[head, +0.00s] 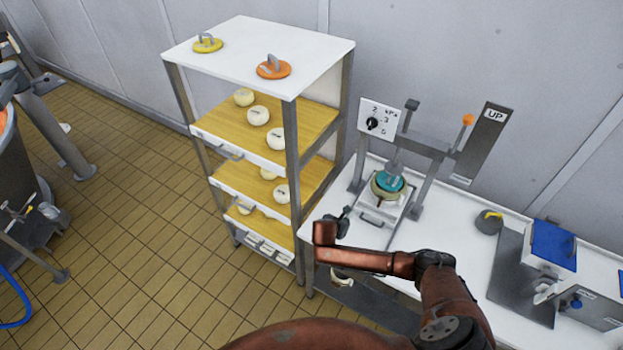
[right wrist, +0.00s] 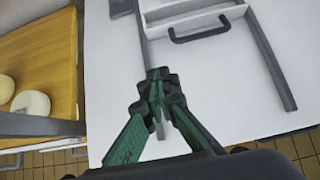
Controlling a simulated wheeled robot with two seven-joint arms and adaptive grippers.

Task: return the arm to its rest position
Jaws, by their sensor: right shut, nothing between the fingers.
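My right arm (head: 385,262) is copper-coloured and reaches in from the bottom right, bent, over the white bench. Its gripper (head: 343,218) is small and dark in the head view, partly hidden by the arm, near the bench's left end. In the right wrist view the green and black fingers of the gripper (right wrist: 158,78) are shut and empty. I cannot tell whether the fingertips touch anything. My left gripper is not in view.
A shelf rack (head: 322,62) with cheeses on wooden boards stands left of the bench (head: 445,225). A press frame (head: 420,146) holds a round, teal-topped item (head: 389,183) behind my arm. A grey weight (head: 488,222) and a blue-topped box (head: 554,245) stand right.

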